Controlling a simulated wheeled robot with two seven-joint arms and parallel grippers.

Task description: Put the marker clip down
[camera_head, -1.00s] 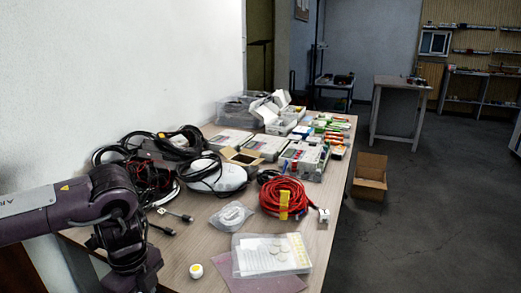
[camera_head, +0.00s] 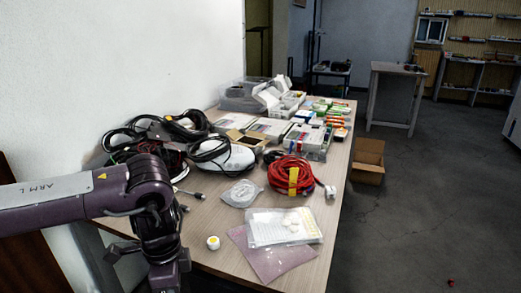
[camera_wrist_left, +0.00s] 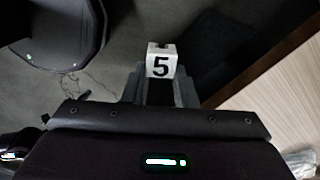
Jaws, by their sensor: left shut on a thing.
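The marker clip, a small white block with a black "5" (camera_wrist_left: 161,66), is held between the fingertips of my left gripper (camera_wrist_left: 160,82) in the left wrist view. The gripper is shut on it, over the dark floor, just outside the table edge. The wooden table top (camera_wrist_left: 275,100) lies to the right of the clip in that view. In the head view my left arm shows at the lower left, but its gripper and the clip are not visible there. My right gripper is in neither view.
Black cables and boxes crowd the back. Bare wood shows at front left.

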